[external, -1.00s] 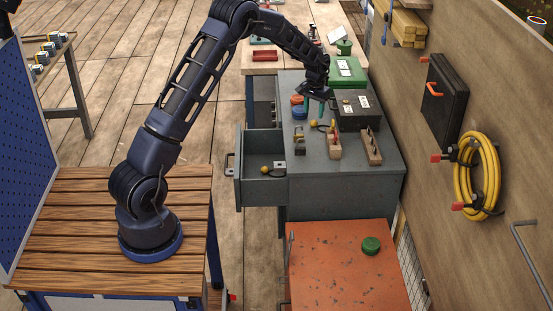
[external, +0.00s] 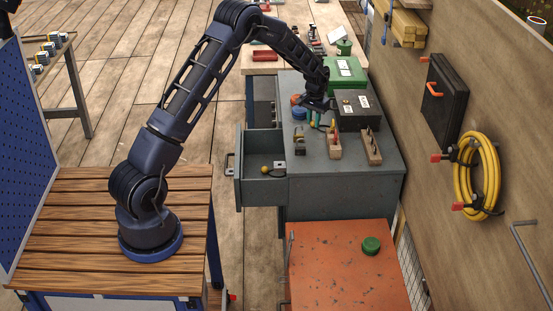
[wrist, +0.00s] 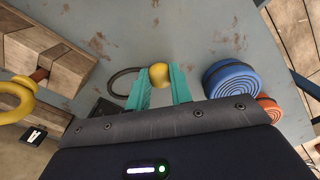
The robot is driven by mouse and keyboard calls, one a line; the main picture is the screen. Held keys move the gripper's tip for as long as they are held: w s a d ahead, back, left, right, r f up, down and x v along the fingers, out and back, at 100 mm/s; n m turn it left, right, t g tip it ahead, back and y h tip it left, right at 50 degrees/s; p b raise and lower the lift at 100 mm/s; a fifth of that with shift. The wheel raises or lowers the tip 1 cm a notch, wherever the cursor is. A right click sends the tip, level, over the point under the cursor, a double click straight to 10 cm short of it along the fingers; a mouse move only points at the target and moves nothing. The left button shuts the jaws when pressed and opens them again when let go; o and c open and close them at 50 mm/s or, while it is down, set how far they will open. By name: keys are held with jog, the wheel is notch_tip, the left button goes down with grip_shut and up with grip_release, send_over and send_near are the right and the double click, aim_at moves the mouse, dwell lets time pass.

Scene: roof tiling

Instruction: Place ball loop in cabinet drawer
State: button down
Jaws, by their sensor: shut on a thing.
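The ball loop (wrist: 159,75), a yellow ball with a dark loop, is between the teal fingertips of my gripper (wrist: 160,87) in the wrist view. The gripper is shut on the ball, and the loop sticks out to the left, over or on the grey cabinet top. In the external view my gripper (external: 317,120) is low over the cabinet top and partly hides the ball loop. The cabinet drawer (external: 262,194) is pulled open at the left of the grey cabinet (external: 345,195). Another yellow ball (external: 265,170) and a small pale item lie in the drawer.
Wooden blocks (external: 371,148) stand right of my gripper. Blue coiled discs (wrist: 232,80) and an orange one (wrist: 270,108) are close by. A black case (external: 358,110) and a green box (external: 345,72) stand behind. An orange-topped cabinet (external: 335,265) is in front.

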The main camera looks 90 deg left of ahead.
notch_tip(320, 180, up, 19)
jog(key=s+a+f+n, duration=0.3)
jog(key=s+f+n, duration=0.3)
jog(key=s+f, duration=1.3)
jog(key=s+d+f, duration=0.1)
jog(key=d+f, duration=0.2)
jog(key=d, duration=0.7)
jog(key=s+d+f, duration=0.1)
jog(key=d+f, duration=0.1)
jog(key=d, duration=0.7)
send_over(262, 162)
jog(key=shift+m, duration=0.3)
notch_tip(262, 162, down, 7)
jog(key=shift+s+a+f, duration=0.1)
jog(key=shift+s+f, duration=0.05)
jog(key=shift+f, duration=2.55)
